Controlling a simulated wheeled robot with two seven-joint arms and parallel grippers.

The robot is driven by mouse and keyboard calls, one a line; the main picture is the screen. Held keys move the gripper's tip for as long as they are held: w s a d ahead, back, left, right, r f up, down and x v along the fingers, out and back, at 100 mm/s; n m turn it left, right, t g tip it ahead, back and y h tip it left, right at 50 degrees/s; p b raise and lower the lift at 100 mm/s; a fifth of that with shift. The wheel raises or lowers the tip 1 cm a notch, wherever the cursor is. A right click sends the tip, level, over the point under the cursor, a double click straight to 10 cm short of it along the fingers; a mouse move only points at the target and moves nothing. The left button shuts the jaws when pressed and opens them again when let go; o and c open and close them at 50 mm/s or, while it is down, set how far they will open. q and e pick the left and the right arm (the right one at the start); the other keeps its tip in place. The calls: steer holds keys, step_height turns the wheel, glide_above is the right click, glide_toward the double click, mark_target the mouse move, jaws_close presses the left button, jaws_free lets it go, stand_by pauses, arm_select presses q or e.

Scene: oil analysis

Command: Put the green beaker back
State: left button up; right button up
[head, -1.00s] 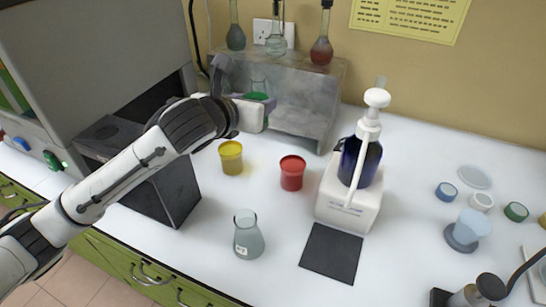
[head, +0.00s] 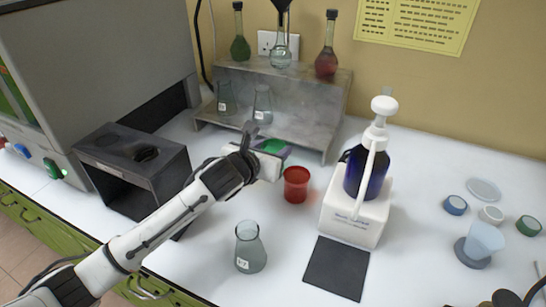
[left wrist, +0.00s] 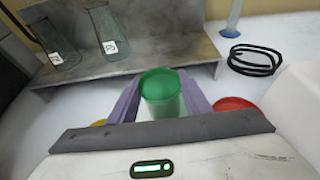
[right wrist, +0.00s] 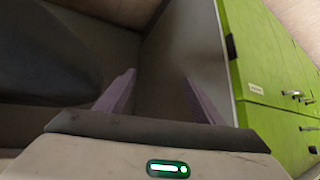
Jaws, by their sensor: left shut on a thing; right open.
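The green beaker (head: 272,146) is between the fingers of my left gripper (head: 268,152), in front of the metal shelf (head: 300,145). In the left wrist view the green beaker (left wrist: 160,92) stands upright between the two purple fingers (left wrist: 159,100), which are shut on it. Its lower part is hidden by the gripper body. I cannot tell its height above the bench. My right gripper (right wrist: 158,98) shows only in its own wrist view, open and empty, facing green cabinet fronts.
A red beaker (head: 297,185) stands close right of my left gripper; a yellow rim (left wrist: 99,122) peeks out at its other side. Conical flasks (head: 226,98) stand on the lower shelf. A clear flask (head: 250,252) and pump bottle (head: 365,170) stand nearer the front.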

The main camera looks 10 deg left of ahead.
arm_select(q)
steer(key=shift+f, duration=0.65)
steer(key=shift+r, duration=0.2)
arm_select(e)
steer(key=shift+f, duration=0.75)
arm_select(q)
steer(key=shift+f, duration=0.1)
arm_select(e)
steer(key=shift+r, duration=0.1)
arm_select(q)
steer(key=o, duration=0.8)
steer(key=shift+f, duration=0.1)
